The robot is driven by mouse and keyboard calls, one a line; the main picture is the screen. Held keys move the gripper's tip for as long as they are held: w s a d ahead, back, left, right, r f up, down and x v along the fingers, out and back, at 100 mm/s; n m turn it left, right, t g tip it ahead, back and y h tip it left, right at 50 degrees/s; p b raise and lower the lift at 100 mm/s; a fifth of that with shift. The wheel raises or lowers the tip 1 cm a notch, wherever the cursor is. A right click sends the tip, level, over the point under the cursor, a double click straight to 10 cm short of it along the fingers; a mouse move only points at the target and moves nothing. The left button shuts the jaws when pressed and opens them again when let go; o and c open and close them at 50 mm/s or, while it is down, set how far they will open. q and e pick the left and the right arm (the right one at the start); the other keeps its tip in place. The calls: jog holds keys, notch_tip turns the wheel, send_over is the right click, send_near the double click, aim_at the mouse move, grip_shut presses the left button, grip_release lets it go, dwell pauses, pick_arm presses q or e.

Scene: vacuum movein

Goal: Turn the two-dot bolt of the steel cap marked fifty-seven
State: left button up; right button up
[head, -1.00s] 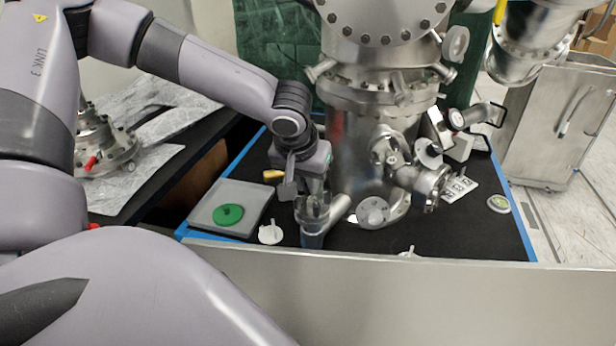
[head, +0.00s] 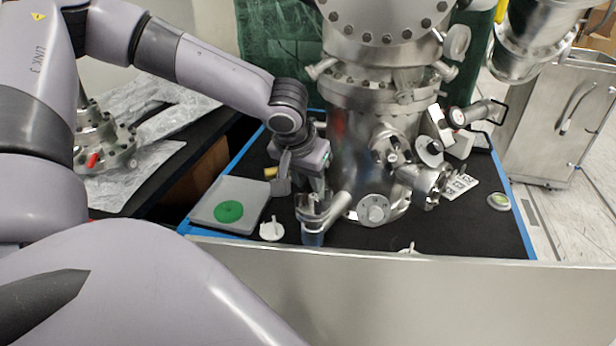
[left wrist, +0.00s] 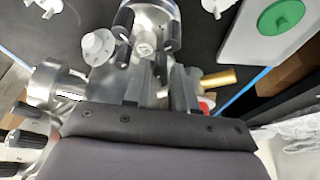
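My left gripper (head: 313,192) points down just above a steel pipe end (head: 313,236) in the head view. In the left wrist view its two fingers (left wrist: 160,92) are apart with nothing clearly held between them. Beyond the fingertips is a steel cap (left wrist: 146,20) with several dark bolts (left wrist: 171,40) around it and a small pale mark (left wrist: 143,48). The number and bolt dots are too small to read. The gripper partly hides the cap in the head view. My right gripper is not in view.
A steel chamber (head: 355,150) stands close right of the gripper, with a round port disc (head: 373,210) near the cap. A grey tray (head: 251,196) with a green disc (head: 229,211) and a white pronged part (head: 271,229) lie left. A steel edge (head: 400,290) runs along the front.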

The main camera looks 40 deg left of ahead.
pick_arm(q)
jog(key=shift+r, duration=0.15)
jog(key=shift+p+v, duration=0.4)
jog(key=shift+v, duration=3.1)
